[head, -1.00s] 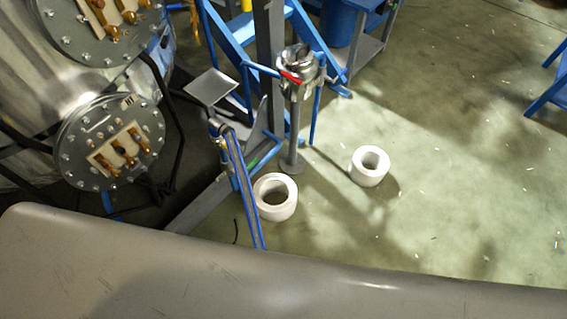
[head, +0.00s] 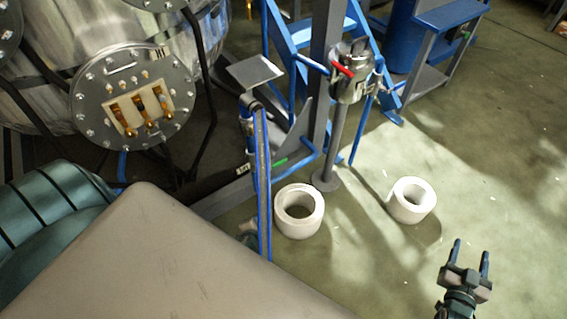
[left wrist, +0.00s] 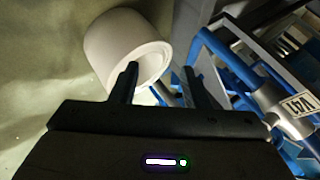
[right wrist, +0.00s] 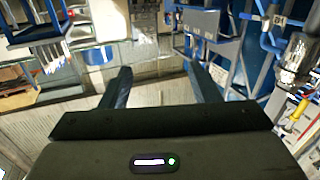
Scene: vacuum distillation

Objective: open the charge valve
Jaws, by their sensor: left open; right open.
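A steel valve body (head: 350,82) with a red lever (head: 341,69) sits on a grey post beside a blue frame in the head view. A white tag (left wrist: 299,104), apparently reading V41, is on blue and grey pipework at the right of the left wrist view. I cannot tell which fitting is the charge valve. My left gripper (left wrist: 161,84) is open and empty, its fingers seen against a white ring; in the head view it is mostly hidden. My right gripper (head: 470,256) is open and empty over the floor, well apart from the valve body.
Two white rings, one near the post (head: 299,228) and one farther right (head: 424,212), stand on the floor. Upright blue pipes (head: 263,190) rise beside the nearer ring. A steel vessel with a bolted flange (head: 112,80) is at left.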

